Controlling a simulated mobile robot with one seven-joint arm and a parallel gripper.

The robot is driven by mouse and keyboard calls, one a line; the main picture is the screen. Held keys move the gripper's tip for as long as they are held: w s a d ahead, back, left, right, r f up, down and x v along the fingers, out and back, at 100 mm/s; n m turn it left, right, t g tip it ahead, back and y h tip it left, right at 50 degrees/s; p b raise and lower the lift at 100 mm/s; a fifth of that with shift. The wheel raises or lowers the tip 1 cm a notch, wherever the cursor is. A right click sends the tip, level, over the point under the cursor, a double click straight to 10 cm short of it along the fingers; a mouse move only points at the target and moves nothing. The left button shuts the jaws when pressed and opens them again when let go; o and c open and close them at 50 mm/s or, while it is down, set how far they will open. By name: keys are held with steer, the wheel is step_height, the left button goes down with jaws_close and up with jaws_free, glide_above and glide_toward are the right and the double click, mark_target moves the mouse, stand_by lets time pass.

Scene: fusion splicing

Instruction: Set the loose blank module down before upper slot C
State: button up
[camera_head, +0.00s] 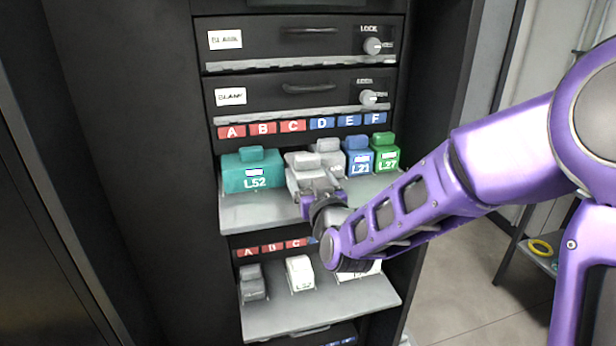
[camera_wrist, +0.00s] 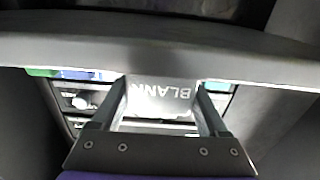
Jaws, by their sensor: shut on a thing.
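My gripper (camera_head: 318,196) is shut on a light grey blank module (camera_head: 303,172), in front of the upper shelf's row around the C label (camera_head: 292,126). In the wrist view the module (camera_wrist: 160,92), with upside-down BLANK lettering, sits between my two fingers (camera_wrist: 160,108). Whether its underside touches the upper shelf (camera_head: 255,212) cannot be told. A teal module marked L52 (camera_head: 252,172) is to its left, under A and B. Another grey module (camera_head: 331,150) is close behind it on the right. My gripper hides part of the shelf in front.
A blue module L21 (camera_head: 359,158) and a green module L27 (camera_head: 386,154) stand further right. The lower shelf (camera_head: 280,322) bears a grey module (camera_head: 251,283) and a white one (camera_head: 300,274). My forearm covers its right part. Two closed BLANK drawers (camera_head: 290,95) are above.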

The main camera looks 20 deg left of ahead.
steer(key=shift+f+b, duration=0.25)
steer(key=shift+b, duration=0.05)
steer(key=o, duration=1.3)
steer(key=shift+r, duration=0.1)
steer(key=shift+o, duration=0.2)
steer(key=shift+r+p, duration=0.2)
steer(key=shift+p, duration=0.2)
